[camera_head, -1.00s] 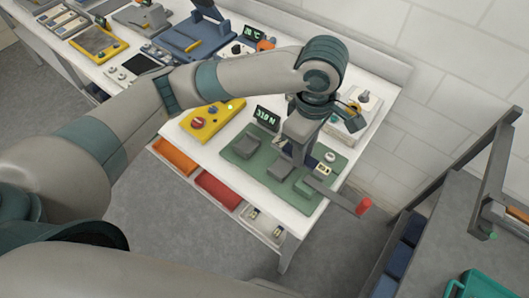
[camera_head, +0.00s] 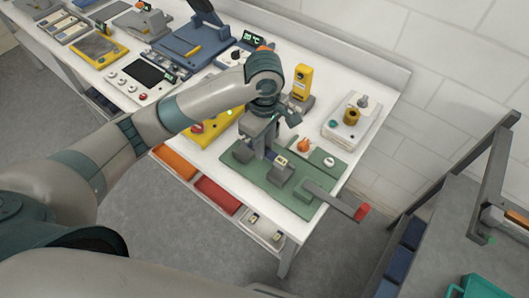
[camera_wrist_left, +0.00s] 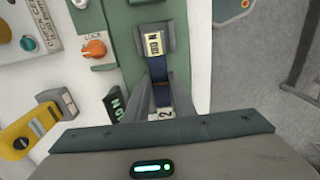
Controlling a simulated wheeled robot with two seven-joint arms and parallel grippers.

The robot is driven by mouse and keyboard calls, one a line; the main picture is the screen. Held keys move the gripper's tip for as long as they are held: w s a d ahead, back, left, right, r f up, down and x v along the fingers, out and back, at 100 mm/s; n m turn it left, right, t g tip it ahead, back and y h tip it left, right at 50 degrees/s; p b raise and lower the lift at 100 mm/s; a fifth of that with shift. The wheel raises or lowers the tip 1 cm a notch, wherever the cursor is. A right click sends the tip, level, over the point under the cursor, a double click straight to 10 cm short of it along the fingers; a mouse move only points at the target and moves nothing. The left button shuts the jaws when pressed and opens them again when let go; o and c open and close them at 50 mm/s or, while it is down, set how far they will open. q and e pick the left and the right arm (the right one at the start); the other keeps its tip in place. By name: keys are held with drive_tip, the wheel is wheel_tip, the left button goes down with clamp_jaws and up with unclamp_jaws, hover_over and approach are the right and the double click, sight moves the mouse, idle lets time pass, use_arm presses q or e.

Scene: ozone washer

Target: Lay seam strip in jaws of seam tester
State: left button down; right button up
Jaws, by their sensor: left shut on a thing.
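The green seam tester (camera_head: 268,190) stands on the white table with grey jaw blocks and a crank with a red handle (camera_head: 362,211). My left gripper (camera_head: 262,158) is over its left part, fingers down. In the left wrist view the gripper (camera_wrist_left: 162,102) is shut on the dark blue seam strip (camera_wrist_left: 156,70). The strip's pale tag (camera_wrist_left: 153,43) is over the middle jaw block (camera_head: 280,174); I cannot tell whether they touch. The left jaw block (camera_head: 243,151) is beside the gripper. An orange lock knob (camera_head: 304,146) sits behind the jaws. My right gripper is not in view.
A yellow device (camera_head: 301,84) and a white unit with a brass part (camera_head: 351,122) stand behind the tester. A yellow control box (camera_head: 208,128) is to its left. Orange, red (camera_head: 217,194) and white trays hang below the table's front edge.

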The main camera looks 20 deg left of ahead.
use_arm(q)
drive_tip(key=shift+f+p, duration=0.6)
drive_tip(key=shift+f, duration=1.4)
drive_tip(key=c, duration=1.5)
unclamp_jaws()
drive_tip(key=shift+f, duration=0.1)
wheel_tip(320, 180, up, 12)
drive_tip(key=shift+r, duration=0.15)
